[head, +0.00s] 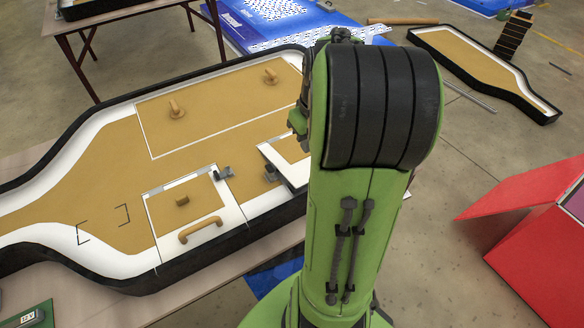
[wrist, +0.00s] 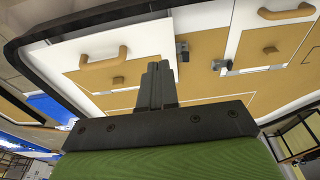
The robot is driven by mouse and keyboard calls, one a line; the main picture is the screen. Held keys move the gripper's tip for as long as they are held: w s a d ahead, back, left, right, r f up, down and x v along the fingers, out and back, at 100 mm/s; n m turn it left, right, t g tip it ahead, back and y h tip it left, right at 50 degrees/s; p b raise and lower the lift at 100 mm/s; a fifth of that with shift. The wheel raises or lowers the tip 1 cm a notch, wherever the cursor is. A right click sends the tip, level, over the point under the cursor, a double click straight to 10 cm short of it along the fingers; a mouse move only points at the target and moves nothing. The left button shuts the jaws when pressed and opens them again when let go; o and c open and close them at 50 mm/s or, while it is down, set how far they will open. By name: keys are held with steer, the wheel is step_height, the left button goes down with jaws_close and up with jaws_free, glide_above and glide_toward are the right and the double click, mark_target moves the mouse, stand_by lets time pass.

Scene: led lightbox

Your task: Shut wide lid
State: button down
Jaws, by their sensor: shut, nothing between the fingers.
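A bottle-shaped lightbox with a tan inside and black rim (head: 75,262) lies on a table. A lid with a tan handle (head: 200,230) and knob lies about level in its opening; it also shows at the right in the wrist view (wrist: 243,48). A second lid, apparently the wide one (head: 270,154), stands raised at an angle to the right, largely hidden by my arm. In the wrist view this lid (wrist: 148,40) shows its handle and knob at the left. My gripper (wrist: 158,68) is shut and empty, in front of this lid; contact is unclear. The head view hides the gripper.
Two small dark brackets (head: 223,172) stand between the lids. A large tan panel with two knobs (head: 218,105) lies behind them. A red object (head: 530,225) is at the right, and another bottle-shaped tray (head: 470,62) lies on the floor.

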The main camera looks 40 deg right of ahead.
mark_target(304, 182)
steer(key=f+b, duration=0.1)
steer(key=f, duration=0.3)
steer(key=f+b, duration=0.1)
steer(key=f, duration=0.3)
steer(key=f+b, duration=0.1)
steer(key=f, duration=0.3)
steer(key=shift+w+d+f, duration=0.1)
steer(key=shift+w+d, duration=0.1)
steer(key=shift+w, duration=0.1)
steer(key=shift+s+f, duration=0.1)
steer(key=shift+f, duration=0.3)
steer(key=shift+s+a+f+b, duration=0.1)
steer(key=shift+s+f+b, duration=0.1)
steer(key=shift+f+b, duration=0.45)
steer(key=shift+s+a+f+b, duration=0.1)
steer(key=shift+s+f+b, duration=0.1)
steer(key=shift+f+b, duration=0.35)
steer(key=shift+r, duration=0.1)
